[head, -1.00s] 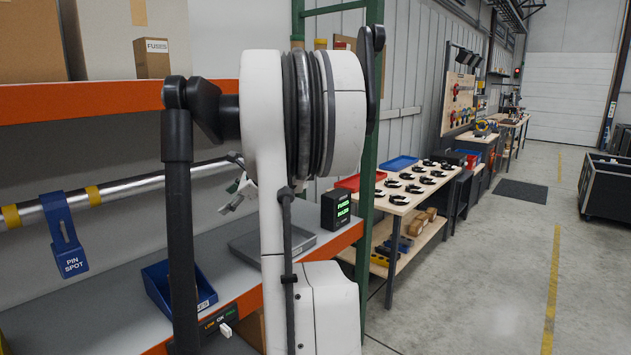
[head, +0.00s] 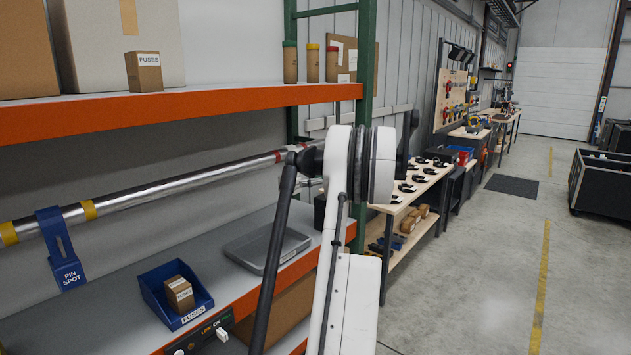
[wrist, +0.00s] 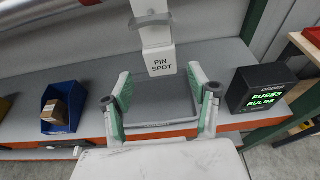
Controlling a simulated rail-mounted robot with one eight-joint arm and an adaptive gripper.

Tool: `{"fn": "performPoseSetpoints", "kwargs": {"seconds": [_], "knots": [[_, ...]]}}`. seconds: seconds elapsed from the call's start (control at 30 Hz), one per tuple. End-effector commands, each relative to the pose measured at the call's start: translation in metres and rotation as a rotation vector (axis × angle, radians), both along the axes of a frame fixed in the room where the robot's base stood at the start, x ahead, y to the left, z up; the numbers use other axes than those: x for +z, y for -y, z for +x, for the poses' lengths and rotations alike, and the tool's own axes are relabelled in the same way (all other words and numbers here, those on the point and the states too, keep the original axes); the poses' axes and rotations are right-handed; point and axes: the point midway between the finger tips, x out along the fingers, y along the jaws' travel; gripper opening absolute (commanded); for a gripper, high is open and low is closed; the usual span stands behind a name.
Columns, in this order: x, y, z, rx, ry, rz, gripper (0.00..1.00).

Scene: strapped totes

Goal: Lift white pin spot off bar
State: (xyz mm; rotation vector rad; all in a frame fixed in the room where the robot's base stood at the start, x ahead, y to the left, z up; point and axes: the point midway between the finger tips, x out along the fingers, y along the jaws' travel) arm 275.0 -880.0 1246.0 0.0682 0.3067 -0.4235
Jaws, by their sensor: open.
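The white pin spot (wrist: 161,62) hangs at the top middle of the wrist view, its "PIN SPOT" label facing me and a grey band around its upper part. My gripper (wrist: 158,80) is open, with its green-padded fingers apart to the left and right of the label's lower end. I cannot tell whether either finger touches it. In the head view my arm hides the gripper and most or all of the white pin spot. The silver bar (head: 190,183) runs above the shelf. A blue pin spot (head: 62,255) hangs at its left.
A grey tray (head: 268,250) lies on the shelf, below the gripper in the wrist view. A blue bin (head: 163,309) holds a fuses box (head: 179,293). An order display (wrist: 258,92) stands right of the gripper. An orange-edged shelf (head: 190,104) runs above the bar.

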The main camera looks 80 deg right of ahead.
Motion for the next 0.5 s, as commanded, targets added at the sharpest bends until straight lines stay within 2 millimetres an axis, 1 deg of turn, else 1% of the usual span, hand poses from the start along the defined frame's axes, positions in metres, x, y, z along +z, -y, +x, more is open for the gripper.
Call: {"fn": "performPoseSetpoints", "kwargs": {"seconds": [0.1,0.37,0.5], "knots": [[-0.004,0.006,0.014,0.002,0.000,0.000,0.56],[-0.014,0.019,0.044,0.003,-0.001,-0.001,0.56],[-0.023,0.026,0.059,0.002,-0.001,-0.001,0.56]]}}
